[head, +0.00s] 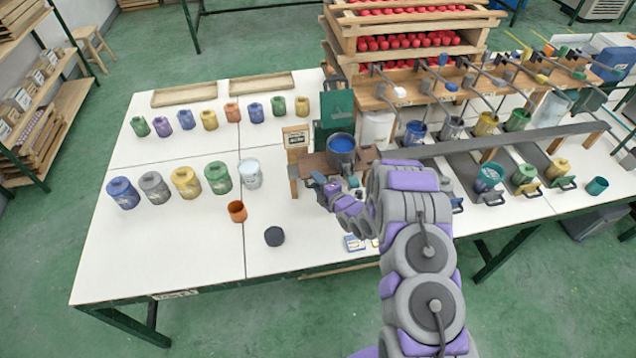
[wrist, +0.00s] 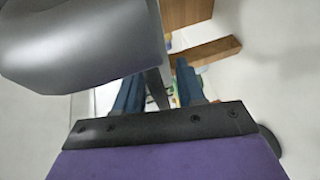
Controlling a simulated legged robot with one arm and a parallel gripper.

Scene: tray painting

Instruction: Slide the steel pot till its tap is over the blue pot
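The steel pot (head: 341,158), a dark grey cylinder with blue inside, stands on a brown wooden stand (head: 369,153). In the wrist view, a large grey rounded body, apparently the steel pot (wrist: 80,45), fills the upper left. My gripper (head: 322,184) is low in front of the stand. In the wrist view my gripper (wrist: 158,75) has its two blue fingers apart, with a grey tapered part between them; I cannot tell whether they touch it. The tap cannot be made out clearly. A blue pot (head: 415,133) stands right of the stand, at the rack.
Several coloured jars stand in two rows at the left. An orange cup (head: 237,211) and a black cup (head: 274,236) stand near the front. A dark green box (head: 335,115) is behind the steel pot. A rack with grey rails (head: 480,140) is at the right.

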